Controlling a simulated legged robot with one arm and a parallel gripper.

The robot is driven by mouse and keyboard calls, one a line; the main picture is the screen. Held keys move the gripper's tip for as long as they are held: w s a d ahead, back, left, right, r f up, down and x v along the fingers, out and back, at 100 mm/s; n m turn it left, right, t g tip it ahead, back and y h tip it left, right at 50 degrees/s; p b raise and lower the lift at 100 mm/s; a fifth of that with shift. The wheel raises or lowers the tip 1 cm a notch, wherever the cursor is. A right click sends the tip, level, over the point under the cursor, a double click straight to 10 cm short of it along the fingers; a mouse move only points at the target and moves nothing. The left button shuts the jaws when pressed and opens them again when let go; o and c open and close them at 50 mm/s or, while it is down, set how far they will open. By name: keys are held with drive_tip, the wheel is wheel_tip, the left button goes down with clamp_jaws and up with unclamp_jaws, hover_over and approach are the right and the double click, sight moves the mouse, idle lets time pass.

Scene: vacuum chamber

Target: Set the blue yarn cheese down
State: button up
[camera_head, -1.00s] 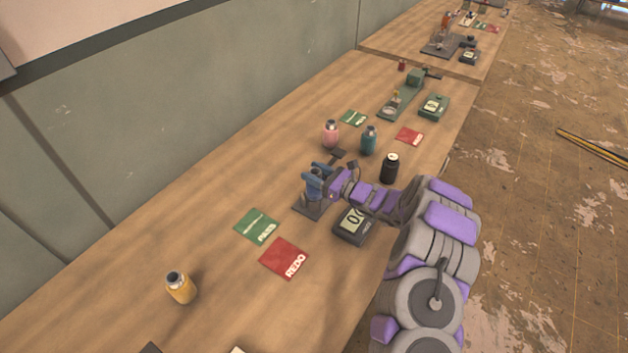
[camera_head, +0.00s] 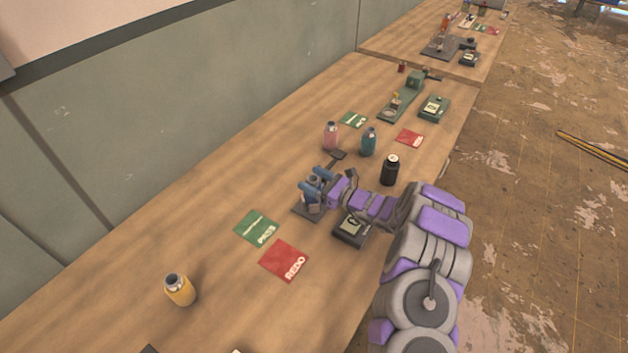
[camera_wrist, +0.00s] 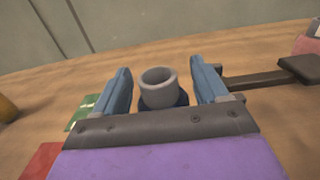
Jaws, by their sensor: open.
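My gripper (camera_head: 317,183) has blue fingers and is open above a dark grey platform (camera_head: 299,211). In the wrist view a blue cheese with a grey tube top (camera_wrist: 158,79) stands upright between the spread fingers (camera_wrist: 160,88), with gaps on both sides. Its dark blue body shows only partly behind my gripper's front edge. In the head view the fingers hide most of it. It appears to stand on the platform, but its base is hidden.
A display box (camera_head: 351,230) sits beside the platform. A green card (camera_head: 257,228) and red REDO card (camera_head: 284,260) lie left. Pink (camera_head: 330,136), teal (camera_head: 368,143) and black (camera_head: 389,171) bottle-like pieces stand behind; a yellow one (camera_head: 180,290) stands front left. Bare tabletop lies between.

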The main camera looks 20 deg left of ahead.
drive_tip(key=shift+d, duration=0.1)
drive_tip(key=p+v, duration=0.2)
drive_tip(key=v, duration=0.9)
drive_tip(key=shift+s+d, duration=0.15)
drive_tip(key=shift+d, duration=0.2)
drive_tip(key=shift+a, duration=0.1)
